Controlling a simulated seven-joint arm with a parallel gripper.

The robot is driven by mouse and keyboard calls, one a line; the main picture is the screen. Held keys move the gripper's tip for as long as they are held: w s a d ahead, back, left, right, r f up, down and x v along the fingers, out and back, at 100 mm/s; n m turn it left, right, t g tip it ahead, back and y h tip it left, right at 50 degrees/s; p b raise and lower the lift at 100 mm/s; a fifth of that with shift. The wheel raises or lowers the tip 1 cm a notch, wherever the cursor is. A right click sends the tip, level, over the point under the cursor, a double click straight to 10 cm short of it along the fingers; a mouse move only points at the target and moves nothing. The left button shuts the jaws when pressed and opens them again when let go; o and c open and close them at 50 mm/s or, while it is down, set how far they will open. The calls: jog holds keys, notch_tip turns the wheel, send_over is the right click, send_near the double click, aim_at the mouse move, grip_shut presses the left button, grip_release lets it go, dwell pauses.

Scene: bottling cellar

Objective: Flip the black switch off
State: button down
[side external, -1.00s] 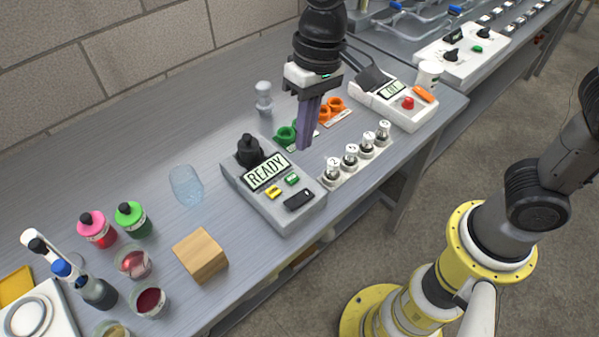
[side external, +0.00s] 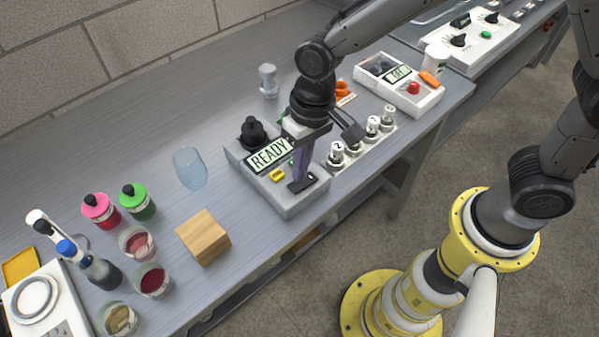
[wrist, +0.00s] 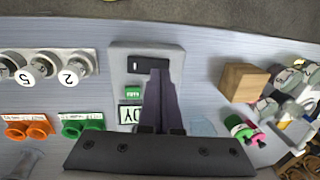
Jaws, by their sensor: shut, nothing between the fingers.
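The black switch (side external: 296,187) is a rocker on the front right of a grey box (side external: 286,207) whose display (side external: 268,156) reads READY. In the wrist view the switch (wrist: 142,64) has a white mark at its left end. My gripper (side external: 299,179) is shut and empty, pointing down, its tips over the switch and hiding part of it. In the wrist view the gripper tips (wrist: 160,72) overlap the right part of the switch. I cannot tell whether they touch it.
A black knob (side external: 253,132) stands on the box's back left. Numbered white valves (side external: 372,127) line its right. A wooden block (side external: 203,237), a clear glass (side external: 189,168) and bottles lie left. A second box with a red button (side external: 413,88) stands behind right.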

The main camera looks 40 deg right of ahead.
aim_at(313, 177)
jog(key=shift+a+f, duration=0.15)
jog(key=shift+f, duration=0.95)
jog(key=shift+a+f, duration=0.15)
jog(key=shift+f, duration=0.2)
jog(key=shift+d+r, duration=0.2)
jog(key=shift+d, duration=0.65)
jog(key=shift+r, duration=0.1)
notch_tip(313, 177, up, 14)
jog(key=d, duration=0.2)
